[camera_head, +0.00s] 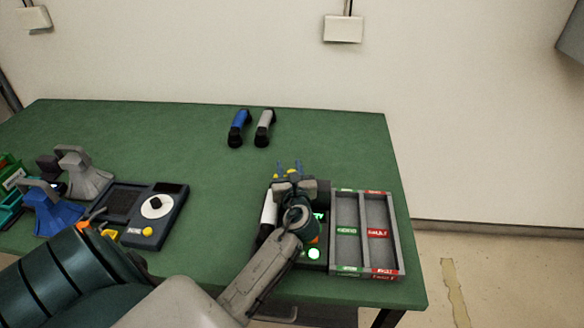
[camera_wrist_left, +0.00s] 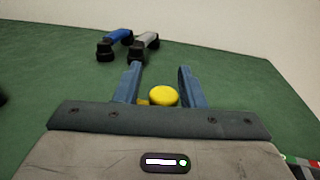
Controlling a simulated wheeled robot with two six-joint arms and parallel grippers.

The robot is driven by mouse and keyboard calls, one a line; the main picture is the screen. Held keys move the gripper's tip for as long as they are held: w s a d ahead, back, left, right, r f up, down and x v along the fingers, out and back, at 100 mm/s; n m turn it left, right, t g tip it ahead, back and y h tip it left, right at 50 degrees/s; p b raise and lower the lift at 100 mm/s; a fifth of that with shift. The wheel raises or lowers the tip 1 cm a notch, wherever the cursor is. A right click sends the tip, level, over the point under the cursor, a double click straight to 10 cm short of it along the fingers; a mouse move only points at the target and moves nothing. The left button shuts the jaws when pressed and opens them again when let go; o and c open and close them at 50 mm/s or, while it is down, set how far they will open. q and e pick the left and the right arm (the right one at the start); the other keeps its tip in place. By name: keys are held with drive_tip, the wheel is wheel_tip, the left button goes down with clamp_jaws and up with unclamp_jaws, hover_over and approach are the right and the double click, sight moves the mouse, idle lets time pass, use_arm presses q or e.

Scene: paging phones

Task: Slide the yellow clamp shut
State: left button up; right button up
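The yellow clamp shows as a round yellow knob (camera_wrist_left: 163,96) in the left wrist view, with a smaller yellow piece to its left. In the head view only small bits of yellow (camera_head: 278,175) show around my gripper; the rest of the clamp is hidden. My left gripper (camera_head: 289,166) is over the far end of a dark fixture. In the left wrist view its two blue fingers (camera_wrist_left: 160,88) are apart, one on each side of the knob, with a visible gap on both sides. My right gripper is not in view.
A white handset (camera_head: 268,212) lies at the fixture's left, and a green light (camera_head: 314,253) glows on it. A grey two-lane tray (camera_head: 334,232) stands at right. Blue (camera_head: 239,128) and grey (camera_head: 264,128) handsets lie behind. A dial device (camera_head: 172,222) and phone stands are at left.

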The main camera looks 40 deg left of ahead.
use_arm(q)
drive_tip(key=shift+o, duration=0.6)
drive_tip(key=shift+a, duration=0.1)
drive_tip(key=shift+s+d, duration=0.25)
drive_tip(key=shift+d, duration=0.1)
drive_tip(key=b+v, duration=0.1)
drive_tip(key=v, duration=0.7)
drive_tip(key=shift+s+d+f+b, duration=0.1)
drive_tip(key=shift+s+d+b, duration=0.05)
drive_tip(key=shift+s+b, duration=0.25)
drive_tip(key=shift+s+d, duration=0.35)
drive_tip(key=shift+d, duration=0.05)
drive_tip(key=shift+s+d, duration=0.1)
